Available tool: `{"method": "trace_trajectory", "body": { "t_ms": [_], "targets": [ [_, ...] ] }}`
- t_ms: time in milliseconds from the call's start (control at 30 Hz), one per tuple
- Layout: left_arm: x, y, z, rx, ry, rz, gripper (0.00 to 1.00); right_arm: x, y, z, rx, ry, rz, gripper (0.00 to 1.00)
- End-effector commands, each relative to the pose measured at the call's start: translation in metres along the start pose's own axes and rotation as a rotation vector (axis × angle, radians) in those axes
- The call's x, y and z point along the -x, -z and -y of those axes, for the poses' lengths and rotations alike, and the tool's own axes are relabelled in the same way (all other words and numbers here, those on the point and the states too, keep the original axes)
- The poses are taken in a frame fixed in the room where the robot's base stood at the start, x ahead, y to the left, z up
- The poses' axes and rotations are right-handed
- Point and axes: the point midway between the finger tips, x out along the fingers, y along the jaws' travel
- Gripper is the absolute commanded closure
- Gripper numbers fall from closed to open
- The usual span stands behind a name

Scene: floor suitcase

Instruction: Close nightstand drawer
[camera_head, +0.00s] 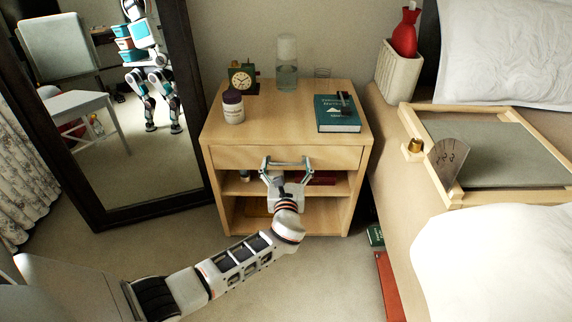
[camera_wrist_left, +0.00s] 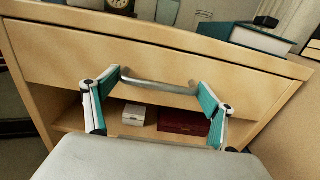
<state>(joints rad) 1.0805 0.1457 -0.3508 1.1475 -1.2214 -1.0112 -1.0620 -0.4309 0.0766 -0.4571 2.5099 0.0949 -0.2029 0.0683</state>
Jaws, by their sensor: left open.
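The wooden nightstand (camera_head: 214,130) stands against the wall. Its drawer front (camera_head: 235,157) sits just below the top and looks flush or nearly so; I cannot tell whether a small gap is left. In the left wrist view the drawer front (camera_wrist_left: 60,55) carries a grey metal bar handle (camera_wrist_left: 158,86). My left gripper (camera_head: 286,163) is open in front of the drawer, its two fingers spread on either side of the handle. It shows in the left wrist view too (camera_wrist_left: 158,92). I cannot tell whether the fingertips touch the drawer front. My right gripper is out of view.
On the nightstand top are a clock (camera_head: 242,79), a white jar (camera_head: 233,107), a glass bottle (camera_head: 287,65) and a green book (camera_head: 337,114). Open shelves below hold a white box (camera_wrist_left: 134,114) and a dark red box (camera_wrist_left: 183,122). A mirror stands left, a bed right.

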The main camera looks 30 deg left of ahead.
Motion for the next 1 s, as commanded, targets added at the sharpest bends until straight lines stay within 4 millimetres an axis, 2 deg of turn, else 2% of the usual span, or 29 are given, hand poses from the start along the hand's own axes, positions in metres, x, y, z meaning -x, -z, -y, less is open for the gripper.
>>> {"method": "trace_trajectory", "body": {
  "t_ms": [367,400,733,1000],
  "targets": [
    [-0.001,-0.001,0.001,0.005,0.003,-0.001,0.55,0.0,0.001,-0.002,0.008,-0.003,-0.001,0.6],
    [-0.001,-0.001,0.001,0.005,0.003,-0.001,0.1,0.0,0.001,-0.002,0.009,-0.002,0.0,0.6],
    [0.004,0.001,0.001,0.003,0.002,-0.002,0.1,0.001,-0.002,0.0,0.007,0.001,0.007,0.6],
    [0.044,0.002,0.001,0.003,0.003,-0.003,0.1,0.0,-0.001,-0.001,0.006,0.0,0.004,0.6]
  ]
}}
